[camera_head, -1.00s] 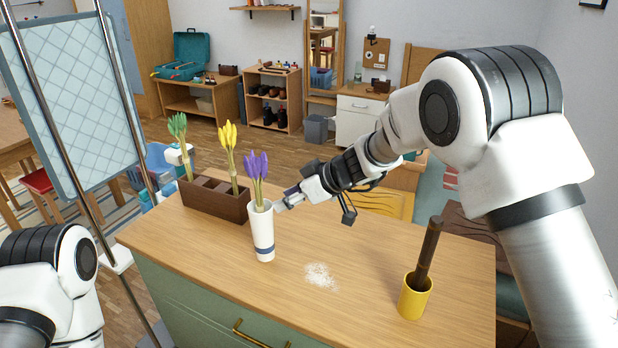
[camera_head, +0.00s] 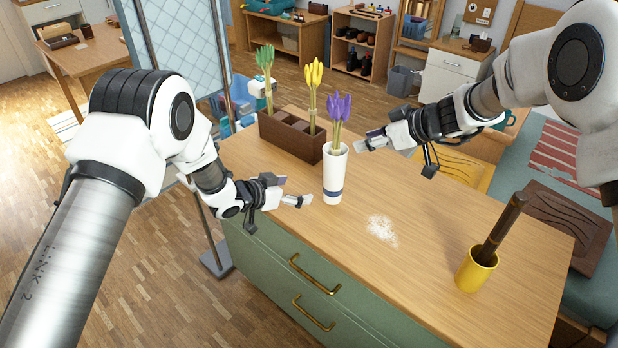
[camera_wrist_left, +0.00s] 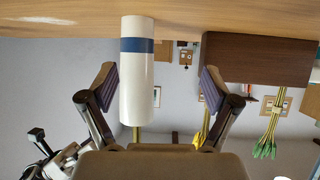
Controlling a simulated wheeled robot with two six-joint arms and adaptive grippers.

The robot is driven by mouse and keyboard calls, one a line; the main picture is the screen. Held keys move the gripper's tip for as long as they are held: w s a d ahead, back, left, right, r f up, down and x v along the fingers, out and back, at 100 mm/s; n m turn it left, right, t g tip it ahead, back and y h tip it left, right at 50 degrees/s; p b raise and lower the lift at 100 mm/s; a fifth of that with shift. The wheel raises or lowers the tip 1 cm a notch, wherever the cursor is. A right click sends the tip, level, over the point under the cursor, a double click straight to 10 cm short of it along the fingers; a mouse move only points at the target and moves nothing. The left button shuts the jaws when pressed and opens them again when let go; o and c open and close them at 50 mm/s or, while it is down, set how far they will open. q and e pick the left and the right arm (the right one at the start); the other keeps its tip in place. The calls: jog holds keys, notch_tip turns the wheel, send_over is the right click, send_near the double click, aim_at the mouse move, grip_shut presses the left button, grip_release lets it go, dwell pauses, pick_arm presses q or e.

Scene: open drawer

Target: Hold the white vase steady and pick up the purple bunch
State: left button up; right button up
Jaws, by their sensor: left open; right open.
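The white vase (camera_head: 334,176) with a blue band stands upright on the wooden counter. The purple bunch (camera_head: 339,110) stands in it, its stems in the vase mouth. My left gripper (camera_head: 298,196) is open and empty, low at the counter's front edge, just left of the vase. In the left wrist view, which is upside down, the vase (camera_wrist_left: 136,75) lies ahead between the open fingers, apart from them. My right gripper (camera_head: 366,143) is open, to the right of the vase near its upper part, and appears not to touch it.
A brown divided box (camera_head: 292,136) behind the vase holds a green bunch (camera_head: 265,62) and a yellow bunch (camera_head: 313,76). White powder (camera_head: 381,229) lies on the counter. A yellow cup (camera_head: 476,271) with a dark stick stands at the right. The counter's middle is otherwise clear.

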aim_at(325, 177)
pick_arm(q)
jog(key=d+r+m+h, duration=0.1)
jog(key=d, duration=0.1)
jog(key=w+d+r+m+h, duration=0.1)
jog(key=r, duration=0.1)
jog(key=shift+w+d+g, duration=0.1)
jog(key=shift+d+g, duration=0.25)
jog(key=shift+g, duration=0.05)
jog(key=shift+w+d+m+h, duration=0.1)
jog(key=shift+d+m+h, duration=0.2)
jog(key=shift+d, duration=0.1)
jog(key=x, duration=0.7)
jog(key=c, duration=1.5)
jog(key=shift+f, duration=0.1)
